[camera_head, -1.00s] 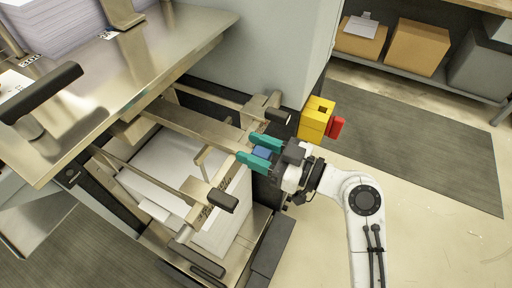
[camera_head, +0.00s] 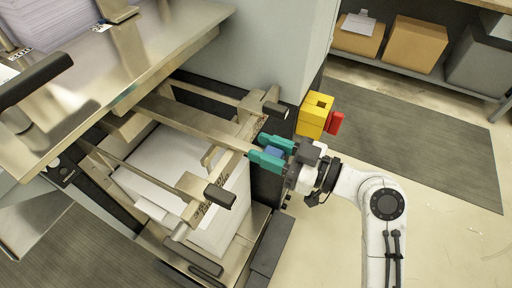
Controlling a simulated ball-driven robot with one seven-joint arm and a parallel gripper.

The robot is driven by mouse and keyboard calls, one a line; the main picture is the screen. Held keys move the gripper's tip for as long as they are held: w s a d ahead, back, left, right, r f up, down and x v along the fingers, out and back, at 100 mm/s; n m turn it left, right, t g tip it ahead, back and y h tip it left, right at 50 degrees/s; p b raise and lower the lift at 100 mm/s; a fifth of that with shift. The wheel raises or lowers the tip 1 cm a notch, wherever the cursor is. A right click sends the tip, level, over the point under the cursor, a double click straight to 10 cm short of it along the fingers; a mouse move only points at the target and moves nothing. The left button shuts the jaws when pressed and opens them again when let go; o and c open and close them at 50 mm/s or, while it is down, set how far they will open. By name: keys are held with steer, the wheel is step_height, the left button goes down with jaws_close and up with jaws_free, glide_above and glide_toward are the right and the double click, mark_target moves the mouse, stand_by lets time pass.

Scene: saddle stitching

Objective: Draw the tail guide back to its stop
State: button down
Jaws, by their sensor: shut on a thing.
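The tail guide (camera_head: 210,156) looks like the small tan metal bracket beside the broad flat metal bar (camera_head: 195,123), above the white paper stack (camera_head: 160,165). The bar runs out from under the steel table toward my gripper (camera_head: 267,151). The join between block, bar and guide is partly hidden by the fingers. I cannot make out the stop.
Side guides with black handles (camera_head: 220,197) (camera_head: 274,110) flank the bar. A yellow box with a red knob (camera_head: 315,115) stands close behind my gripper. Open floor lies to the right, with a grey mat (camera_head: 420,140) and a shelf of cardboard boxes (camera_head: 415,45).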

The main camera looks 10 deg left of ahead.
steer(key=shift+d, duration=0.15)
steer(key=c, duration=0.8)
jaws_free()
steer(key=shift+s+d, duration=0.1)
steer(key=shift+d, duration=0.05)
steer(key=b+v, duration=0.2)
steer(key=v, duration=0.8)
steer(key=shift+d, duration=0.35)
steer(key=shift+s, duration=0.15)
